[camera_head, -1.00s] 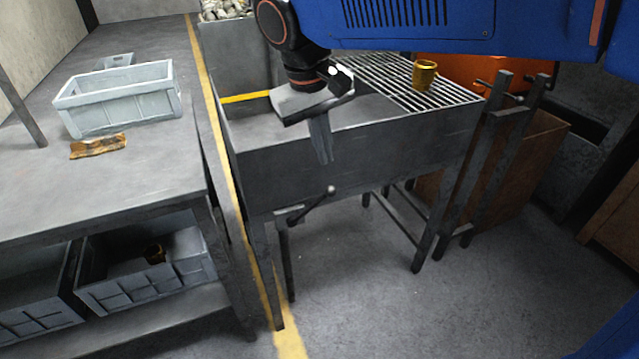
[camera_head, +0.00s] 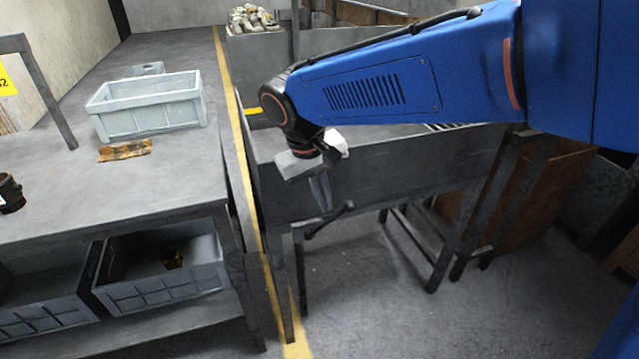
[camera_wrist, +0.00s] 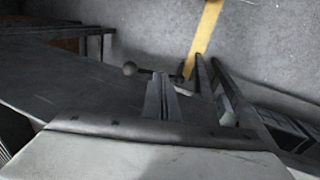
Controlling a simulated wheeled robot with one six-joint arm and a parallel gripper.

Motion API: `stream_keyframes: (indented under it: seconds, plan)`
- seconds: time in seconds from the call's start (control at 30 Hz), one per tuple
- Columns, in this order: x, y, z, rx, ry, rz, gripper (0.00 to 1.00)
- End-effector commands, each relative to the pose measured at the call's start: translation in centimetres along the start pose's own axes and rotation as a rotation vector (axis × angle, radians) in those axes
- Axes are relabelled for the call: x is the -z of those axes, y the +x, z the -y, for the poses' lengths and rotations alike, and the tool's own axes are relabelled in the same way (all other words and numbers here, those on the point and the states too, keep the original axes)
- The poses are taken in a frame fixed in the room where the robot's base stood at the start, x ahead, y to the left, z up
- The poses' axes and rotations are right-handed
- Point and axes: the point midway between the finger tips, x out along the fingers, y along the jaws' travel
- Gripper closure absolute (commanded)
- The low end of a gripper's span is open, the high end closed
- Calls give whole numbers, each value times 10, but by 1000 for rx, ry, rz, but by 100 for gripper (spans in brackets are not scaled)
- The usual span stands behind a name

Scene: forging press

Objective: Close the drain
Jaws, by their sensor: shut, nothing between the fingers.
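The drain lever (camera_head: 326,222), a dark rod with a round ball knob, sticks out under the front left of the grey metal tank (camera_head: 400,170). It slants up to the right in the head view. My gripper (camera_head: 325,207) is shut and empty, pointing down in front of the tank's front wall, with its tips just above and left of the knob in the picture. In the wrist view, the lever's knob (camera_wrist: 130,69) shows just beyond and left of my shut fingertips (camera_wrist: 160,78). The fingers hide part of the rod. I cannot tell whether they touch it.
A grey workbench (camera_head: 190,180) stands left of the tank, holding a light grey crate (camera_head: 150,122) and a rusty brown piece (camera_head: 124,151). Crates sit on its lower shelf. A yellow floor line (camera_head: 297,350) runs alongside. Open floor lies in front of the tank.

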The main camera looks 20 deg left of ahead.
Motion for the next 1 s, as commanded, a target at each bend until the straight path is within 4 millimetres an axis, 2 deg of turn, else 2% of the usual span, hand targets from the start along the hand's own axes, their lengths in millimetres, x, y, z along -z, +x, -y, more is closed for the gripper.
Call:
stream_keyframes:
  seconds: [0.1, 0.3, 0.8, 1.0]
  plan:
    - [1, 10, -15, 0, 3, 1, 100]
    - [2, 20, -30, 1, 1, 0, 100]
    - [2, 22, -34, 5, 1, 0, 100]
    - [1, 30, -43, 73, 7, -2, 100]
